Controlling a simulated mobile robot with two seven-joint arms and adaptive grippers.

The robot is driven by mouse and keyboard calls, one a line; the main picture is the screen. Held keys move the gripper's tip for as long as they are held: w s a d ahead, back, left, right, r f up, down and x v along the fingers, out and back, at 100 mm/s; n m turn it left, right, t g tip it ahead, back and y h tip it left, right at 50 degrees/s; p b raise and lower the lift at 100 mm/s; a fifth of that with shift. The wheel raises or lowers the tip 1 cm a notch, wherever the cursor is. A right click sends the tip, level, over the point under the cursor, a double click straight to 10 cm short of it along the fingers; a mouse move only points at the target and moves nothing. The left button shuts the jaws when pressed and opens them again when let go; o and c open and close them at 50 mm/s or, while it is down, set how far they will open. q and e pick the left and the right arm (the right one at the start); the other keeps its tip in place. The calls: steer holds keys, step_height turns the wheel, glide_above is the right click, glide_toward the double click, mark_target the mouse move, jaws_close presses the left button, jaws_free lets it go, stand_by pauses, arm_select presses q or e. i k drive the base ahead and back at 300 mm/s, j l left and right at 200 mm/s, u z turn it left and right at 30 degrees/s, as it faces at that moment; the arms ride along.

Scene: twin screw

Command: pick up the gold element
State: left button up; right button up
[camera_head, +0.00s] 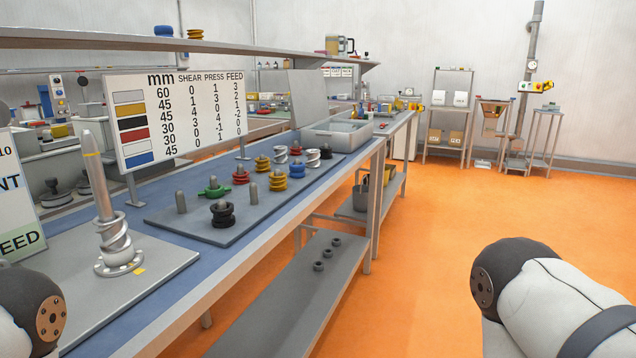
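Two gold ring-shaped elements stand on the dark board on the workbench: one gold element (262,163) farther back and another gold element (277,182) nearer the bench's front edge. Each has a dark knob or peg top showing above it. The dark board (178,226) lies on the blue bench top. My grippers are out of the picture; only rounded links of my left arm at the lower left and my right arm at the lower right show, both apart from the gold elements.
Around them stand black (222,214), red (241,176), green (214,188), blue (297,168) and silver (313,158) elements. A tall screw shaft (112,232) stands at left. A chart board (172,117) rises behind, a shelf (190,42) overhangs, and a grey bin (338,134) sits beyond.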

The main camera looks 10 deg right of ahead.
mark_target(278, 184)
steer(key=i+l+u, duration=0.1)
steer(key=l, duration=0.25)
steer(key=i+l+u, duration=0.1)
steer(key=l, duration=0.3)
steer(key=i+l+u, duration=0.25)
steer(key=l, duration=0.5)
steer(key=i, duration=0.1)
